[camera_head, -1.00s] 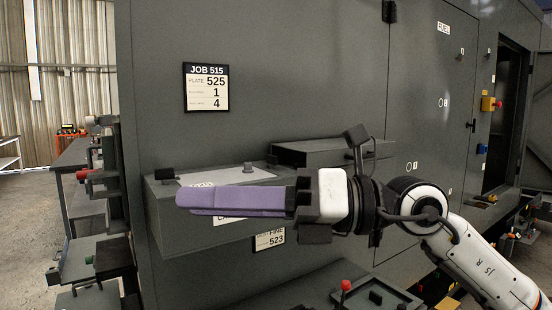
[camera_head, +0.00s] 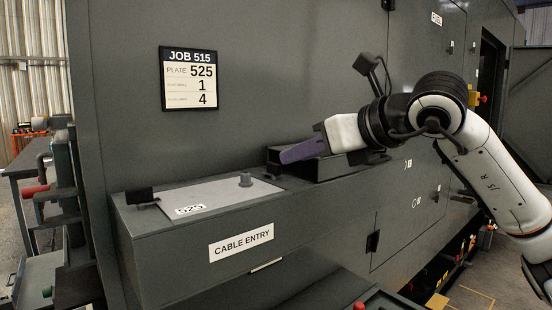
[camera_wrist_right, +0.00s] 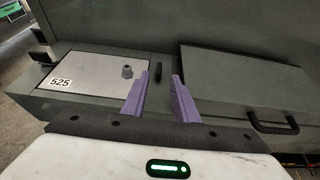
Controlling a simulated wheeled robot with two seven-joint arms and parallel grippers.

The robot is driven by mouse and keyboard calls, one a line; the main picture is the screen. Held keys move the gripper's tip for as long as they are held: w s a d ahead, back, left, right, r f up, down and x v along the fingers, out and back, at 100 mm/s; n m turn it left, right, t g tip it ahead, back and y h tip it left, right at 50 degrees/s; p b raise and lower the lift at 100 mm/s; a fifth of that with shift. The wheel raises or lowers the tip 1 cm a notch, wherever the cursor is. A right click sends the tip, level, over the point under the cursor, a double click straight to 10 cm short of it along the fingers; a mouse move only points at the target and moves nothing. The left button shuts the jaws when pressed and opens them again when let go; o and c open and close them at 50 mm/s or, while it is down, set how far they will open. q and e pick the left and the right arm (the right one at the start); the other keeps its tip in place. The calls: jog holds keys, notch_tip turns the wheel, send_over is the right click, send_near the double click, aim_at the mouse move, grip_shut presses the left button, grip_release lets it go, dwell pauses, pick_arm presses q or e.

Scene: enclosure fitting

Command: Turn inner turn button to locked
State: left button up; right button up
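The plate also shows in the right wrist view (camera_wrist_right: 85,75). A small dark bar, seemingly the inner turn button (camera_wrist_right: 158,72), stands just off the plate's right edge. It points away along that edge, not across the plate. I cannot make it out in the head view. A dark outer button (camera_head: 140,195) sits at the plate's left end. My right gripper (camera_head: 288,156) is open, its purple fingers (camera_wrist_right: 162,84) apart on either side of the bar's line of sight; no contact shows.
A raised dark lid (camera_wrist_right: 245,80) with a black handle (camera_wrist_right: 273,125) lies right of the plate. The cabinet wall with a JOB 515 sign (camera_head: 189,78) rises behind. A bench (camera_head: 30,158) stands at the far left.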

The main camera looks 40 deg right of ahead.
aim_at(280, 165)
jog(key=p+x, duration=0.1)
jog(key=x, duration=0.5)
jog(key=shift+w+a+f, duration=0.1)
jog(key=shift+w, duration=0.1)
jog(key=shift+w+f, duration=0.15)
jog(key=shift+w, duration=0.1)
grip_shut()
